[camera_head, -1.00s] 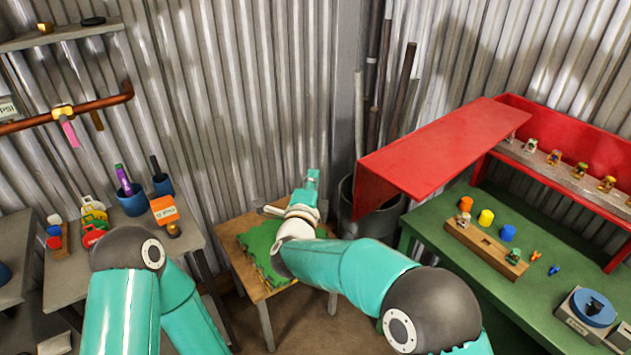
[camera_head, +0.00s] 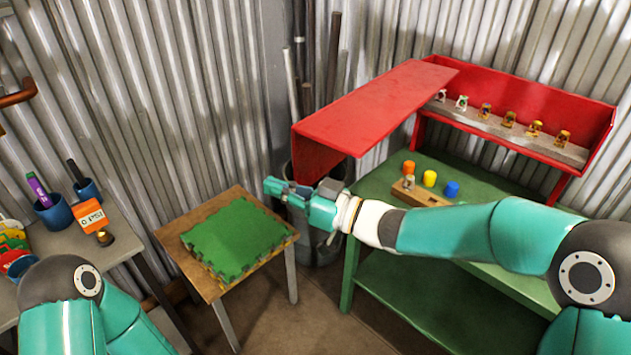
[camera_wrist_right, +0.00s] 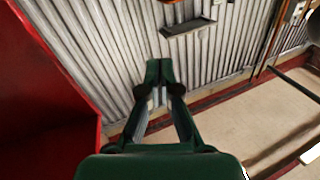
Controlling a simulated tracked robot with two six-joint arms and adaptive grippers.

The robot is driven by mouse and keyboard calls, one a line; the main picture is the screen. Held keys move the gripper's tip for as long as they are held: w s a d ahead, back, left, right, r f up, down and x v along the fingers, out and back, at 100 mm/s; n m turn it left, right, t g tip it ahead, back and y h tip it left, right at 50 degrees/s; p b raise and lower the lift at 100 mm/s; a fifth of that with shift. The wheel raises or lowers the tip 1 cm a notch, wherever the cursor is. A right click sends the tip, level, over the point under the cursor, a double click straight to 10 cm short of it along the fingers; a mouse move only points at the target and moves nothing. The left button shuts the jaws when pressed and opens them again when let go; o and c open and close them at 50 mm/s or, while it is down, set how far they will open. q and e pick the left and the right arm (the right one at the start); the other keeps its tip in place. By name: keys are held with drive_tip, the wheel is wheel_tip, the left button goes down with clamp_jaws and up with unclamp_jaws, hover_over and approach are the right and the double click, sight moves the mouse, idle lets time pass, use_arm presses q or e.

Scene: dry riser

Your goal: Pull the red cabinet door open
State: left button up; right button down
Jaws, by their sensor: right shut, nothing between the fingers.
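The red cabinet (camera_head: 553,102) stands on a green workbench, with its front open to show a shelf of small valves. Its red door panel (camera_head: 375,102) juts out from the cabinet's left end towards the left and the viewer. My right gripper (camera_head: 273,187) is shut and empty, just left of and below the panel's outer end in the head view. In the right wrist view, the shut fingertips (camera_wrist_right: 159,70) point at the corrugated wall, and a red surface (camera_wrist_right: 45,100) fills the left side, apart from the fingers. My left gripper is out of view.
A small wooden table (camera_head: 180,240) with a green mat (camera_head: 235,235) stands left of my right gripper. A bin with upright pipes (camera_head: 333,60) is in the corner behind it. The green workbench (camera_head: 385,185) holds colored caps and a wooden block (camera_head: 428,195).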

drive_tip(key=d+f+h+b, duration=0.1)
drive_tip(key=d+f, duration=0.2)
drive_tip(key=d, duration=0.4)
drive_tip(key=m+t+h+b, duration=0.1)
drive_tip(key=t+h+b, duration=0.1)
drive_tip(key=t, duration=0.1)
approach(305, 163)
drive_tip(key=p+x, duration=0.2)
drive_tip(key=x, duration=0.5)
drive_tip(key=shift+f, duration=0.1)
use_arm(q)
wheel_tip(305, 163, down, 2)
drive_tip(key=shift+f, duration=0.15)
use_arm(e)
drive_tip(key=shift+w, duration=0.1)
drive_tip(key=shift+a, duration=0.1)
